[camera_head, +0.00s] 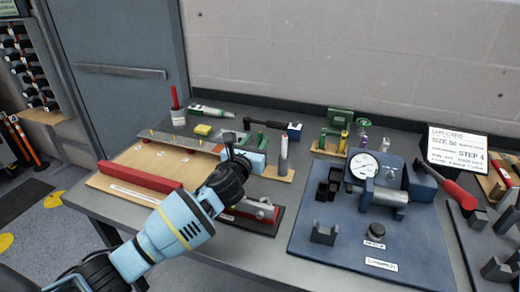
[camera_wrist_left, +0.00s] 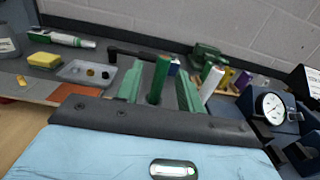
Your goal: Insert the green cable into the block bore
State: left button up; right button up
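My left gripper (camera_head: 230,140) is over the left part of the bench, at the back edge of the wooden board. In the left wrist view its two green-tinted fingers (camera_wrist_left: 160,85) stand apart, with a gap between them. A dark green upright piece, which looks like the green cable (camera_wrist_left: 161,75), shows in that gap with space on both sides. I cannot tell whether it is between the fingers or behind them. I cannot make out the bore. My right gripper is not in view.
A blue press with a dial gauge (camera_head: 363,166) stands on a blue plate (camera_head: 330,250) to the right. A red bar (camera_head: 140,177) lies on the wooden board (camera_head: 115,188). A pale upright cylinder (camera_head: 284,147) stands right of the gripper. A sign (camera_head: 457,152) is at the back right.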

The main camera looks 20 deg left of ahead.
aim_at(259, 138)
pick_arm(q)
jog(key=shift+w+d, duration=0.2)
jog(key=shift+w, duration=1.6)
grip_shut()
